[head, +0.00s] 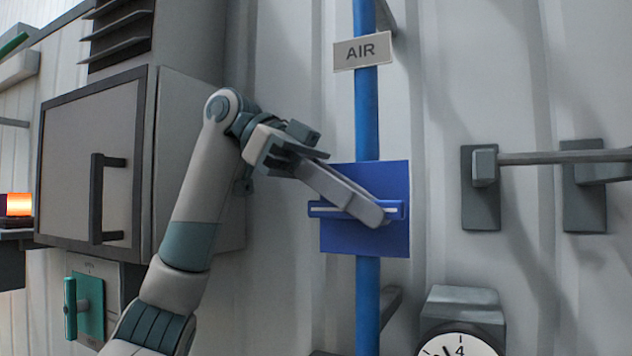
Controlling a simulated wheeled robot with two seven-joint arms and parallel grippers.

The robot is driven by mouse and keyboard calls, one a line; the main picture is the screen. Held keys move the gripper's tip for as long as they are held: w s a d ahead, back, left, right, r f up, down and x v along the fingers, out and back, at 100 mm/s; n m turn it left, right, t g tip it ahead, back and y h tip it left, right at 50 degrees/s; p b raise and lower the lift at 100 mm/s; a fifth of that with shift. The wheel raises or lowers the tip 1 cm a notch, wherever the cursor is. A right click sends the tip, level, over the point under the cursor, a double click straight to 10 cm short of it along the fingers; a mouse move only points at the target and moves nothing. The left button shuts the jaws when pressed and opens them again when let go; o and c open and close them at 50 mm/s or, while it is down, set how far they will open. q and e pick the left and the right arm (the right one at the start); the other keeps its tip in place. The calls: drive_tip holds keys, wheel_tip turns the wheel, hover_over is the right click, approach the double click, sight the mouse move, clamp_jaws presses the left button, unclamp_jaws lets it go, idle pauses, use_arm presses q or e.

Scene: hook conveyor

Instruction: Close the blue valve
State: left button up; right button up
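The blue valve has a square blue plate (338,240) on a vertical blue pipe (367,115) below the AIR sign (361,52). Its handle (322,208), a blue bar with a pale line along it, lies about horizontal across the pipe. My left gripper (370,212) reaches in from the upper left. Its long grey fingers slant down to the right, with the tips over the right part of the handle and hiding some of it. The fingers overlap in this view, so I cannot tell their gap or whether they touch the bar. My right gripper is out of view.
A grey cabinet (190,130) stands out from the wall at left, with a green handle (70,308) below it. A grey rail (550,157) on brackets is at right. A dial gauge (460,345) is at the lower right.

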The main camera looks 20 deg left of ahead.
use_arm(q)
drive_tip(key=b+v, duration=0.2)
drive_tip(key=v, duration=0.5)
drive_tip(key=shift+a+r, duration=0.1)
drive_tip(key=shift+a, duration=0.1)
drive_tip(key=shift+a+r, duration=0.3)
drive_tip(key=shift+a, duration=0.1)
